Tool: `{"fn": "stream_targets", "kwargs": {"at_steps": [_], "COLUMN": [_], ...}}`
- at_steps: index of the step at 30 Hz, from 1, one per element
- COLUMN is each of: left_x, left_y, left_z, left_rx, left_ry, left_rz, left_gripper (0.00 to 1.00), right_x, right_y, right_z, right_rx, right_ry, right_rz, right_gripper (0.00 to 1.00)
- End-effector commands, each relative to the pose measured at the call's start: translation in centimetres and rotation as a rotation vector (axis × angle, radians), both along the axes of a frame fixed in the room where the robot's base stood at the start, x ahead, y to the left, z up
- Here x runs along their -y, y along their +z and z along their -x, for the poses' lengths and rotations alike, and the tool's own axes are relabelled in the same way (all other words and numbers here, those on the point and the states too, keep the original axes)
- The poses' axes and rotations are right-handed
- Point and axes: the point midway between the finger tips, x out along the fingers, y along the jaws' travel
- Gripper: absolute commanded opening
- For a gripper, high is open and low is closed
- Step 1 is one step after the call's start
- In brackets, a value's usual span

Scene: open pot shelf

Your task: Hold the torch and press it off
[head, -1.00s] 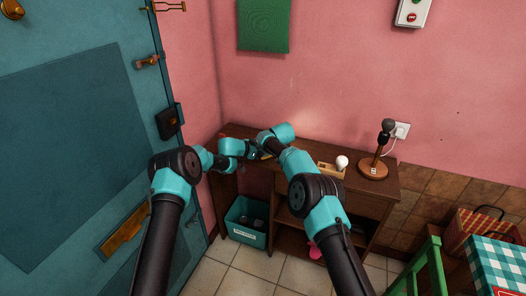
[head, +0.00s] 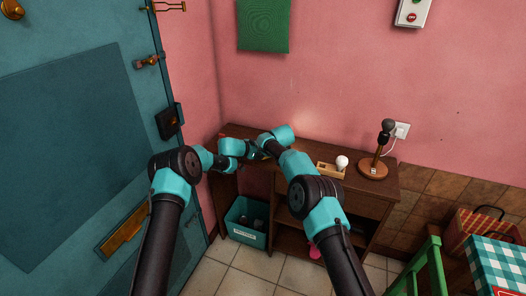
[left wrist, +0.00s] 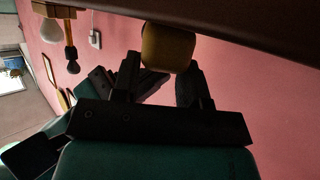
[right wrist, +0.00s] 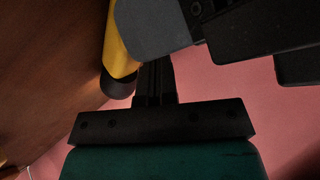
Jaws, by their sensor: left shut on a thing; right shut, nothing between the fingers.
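The torch has a yellow body (right wrist: 118,52) with a dark end in the right wrist view. It also shows end-on as a yellow block (left wrist: 168,47) in the left wrist view. My left gripper (left wrist: 160,72) is shut on the torch just over the shelf's top. My right gripper (right wrist: 155,72) is shut and empty, its fingertips close beside the torch's dark end; I cannot tell whether they touch. In the head view both grippers and most of the torch are hidden behind my arms. The torch's button is not visible.
The brown shelf (head: 382,200) stands against the pink wall, which has a faint bright patch. A wooden tray with a white bulb (head: 342,162) and a lamp (head: 385,135) stand right of my arms. A teal bin (head: 245,235) is below; a green chair (head: 432,262) is at right.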

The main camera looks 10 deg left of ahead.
Motion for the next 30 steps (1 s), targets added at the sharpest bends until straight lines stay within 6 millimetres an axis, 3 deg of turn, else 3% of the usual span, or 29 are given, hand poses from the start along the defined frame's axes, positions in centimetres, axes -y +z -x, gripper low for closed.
{"fn": "stream_targets", "kwargs": {"at_steps": [30], "left_x": [0.0], "left_y": [-0.2], "left_z": [0.1], "left_rx": [-0.003], "left_ry": [0.0], "left_rz": [0.0], "left_gripper": [0.1], "right_x": [0.0], "right_y": [2.1], "right_z": [0.0], "right_rx": [0.001], "right_ry": [-0.001], "right_rz": [0.0], "right_gripper": [0.0]}}
